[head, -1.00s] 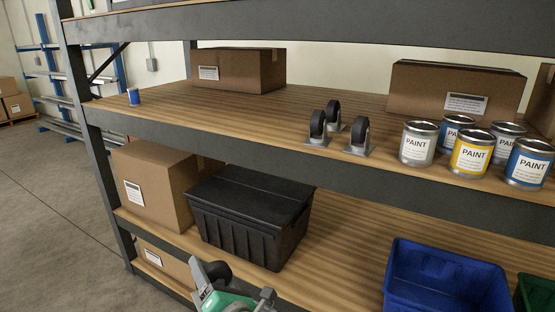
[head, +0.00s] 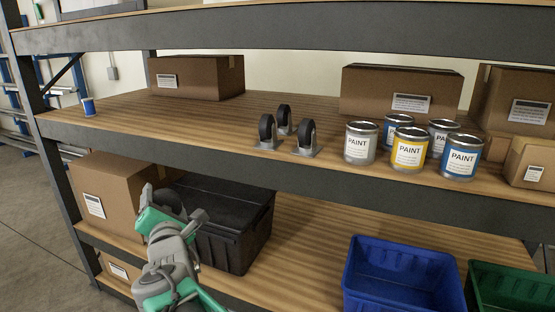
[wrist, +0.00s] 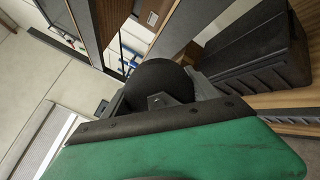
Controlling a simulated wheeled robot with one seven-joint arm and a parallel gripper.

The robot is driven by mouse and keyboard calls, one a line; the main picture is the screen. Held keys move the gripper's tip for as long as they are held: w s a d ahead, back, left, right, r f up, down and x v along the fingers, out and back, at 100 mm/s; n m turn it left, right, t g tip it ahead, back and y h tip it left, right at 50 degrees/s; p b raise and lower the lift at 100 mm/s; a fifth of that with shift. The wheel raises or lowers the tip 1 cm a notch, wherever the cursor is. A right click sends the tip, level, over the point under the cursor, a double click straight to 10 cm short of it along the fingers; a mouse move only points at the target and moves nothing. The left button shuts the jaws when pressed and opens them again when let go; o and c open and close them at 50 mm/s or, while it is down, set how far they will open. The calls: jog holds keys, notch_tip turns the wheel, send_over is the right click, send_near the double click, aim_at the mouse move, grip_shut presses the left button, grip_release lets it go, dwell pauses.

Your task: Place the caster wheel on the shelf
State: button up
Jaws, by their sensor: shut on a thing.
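My gripper (head: 172,212) is shut on a dark caster wheel (head: 168,202), held in front of the lower shelf, below the middle shelf's front edge. In the wrist view the held caster wheel (wrist: 158,80) shows its black tyre and grey bracket between the jaws, past the green gripper body. The middle wooden shelf (head: 215,118) carries three upright caster wheels close together: front left (head: 266,132), rear (head: 284,119) and front right (head: 306,138). They have black tyres and grey plates.
Paint cans (head: 408,150) stand right of the standing casters. Cardboard boxes (head: 197,78) line the back, and a blue spool (head: 88,106) stands at the left. The shelf left of the casters is bare. A black crate (head: 235,225) and blue bin (head: 400,275) sit below.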

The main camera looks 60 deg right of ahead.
aim_at(307, 137)
jog(key=s+d+r+m+g+h, duration=0.8)
jog(key=s+d+r+g, duration=0.4)
jog(key=s+d+r, duration=0.95)
jog(key=shift+m+y, duration=0.3)
jog(key=shift+m, duration=0.3)
jog(key=d+f+p, duration=0.1)
jog(key=d+f, duration=0.2)
jog(key=d+f+p, duration=0.1)
jog(key=d+f, duration=0.2)
jog(key=d, duration=0.1)
jog(key=w+d+f+p, duration=0.1)
jog(key=d+f, duration=0.3)
jog(key=shift+d+f, duration=0.1)
jog(key=shift+d, duration=0.1)
jog(key=shift+w+d+f, duration=0.1)
jog(key=shift+d+f, duration=0.1)
jog(key=shift+d, duration=0.05)
jog(key=shift+a, duration=0.2)
jog(key=shift+f+b, duration=0.45)
jog(key=shift+f, duration=0.25)
jog(key=o, duration=1.6)
jog(key=shift+f, duration=0.15)
jog(key=shift+c, duration=0.2)
jog(key=o, duration=0.4)
jog(key=shift+c, duration=0.2)
